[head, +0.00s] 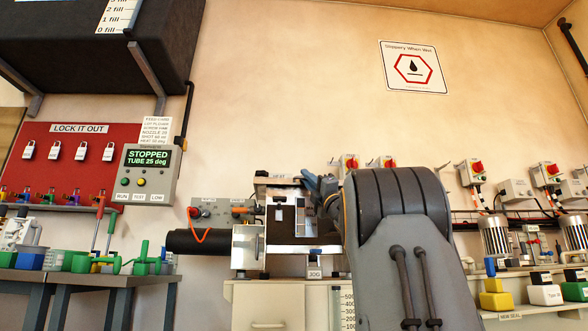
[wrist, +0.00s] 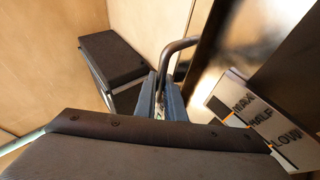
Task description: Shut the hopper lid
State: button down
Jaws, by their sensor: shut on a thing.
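In the wrist view, the blue-grey fingers of my gripper (wrist: 165,98) are closed around the lower end of a dark, bent bar handle (wrist: 178,56). A dark, glossy panel (wrist: 225,45) rises behind the handle; it looks like the hopper lid, but I cannot be sure of its angle. A pale level plate (wrist: 245,118) marked MAX, HALF and LOW is to the right, apparently on the hopper. In the head view, my gripper (head: 321,186) is at the machine (head: 280,215), and my arm hides the machine's right side and the handle.
A dark box (wrist: 112,58) stands behind my fingers in the wrist view. A large dark container (head: 110,45) overhangs at upper left. Motors (head: 495,235) stand at right.

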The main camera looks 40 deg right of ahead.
jog(key=shift+d+f, duration=0.2)
jog(key=shift+f, duration=0.3)
jog(key=shift+f, duration=0.1)
jog(key=c, duration=2.1)
grip_release()
jog(key=shift+f, duration=0.1)
jog(key=shift+s+a+r+p+v, duration=0.15)
jog(key=shift+p+v, duration=0.35)
jog(key=shift+v, duration=1.35)
jog(key=shift+s+a+r+p+v, duration=0.1)
jog(key=shift+p+v, duration=0.35)
jog(key=shift+v, duration=1.4)
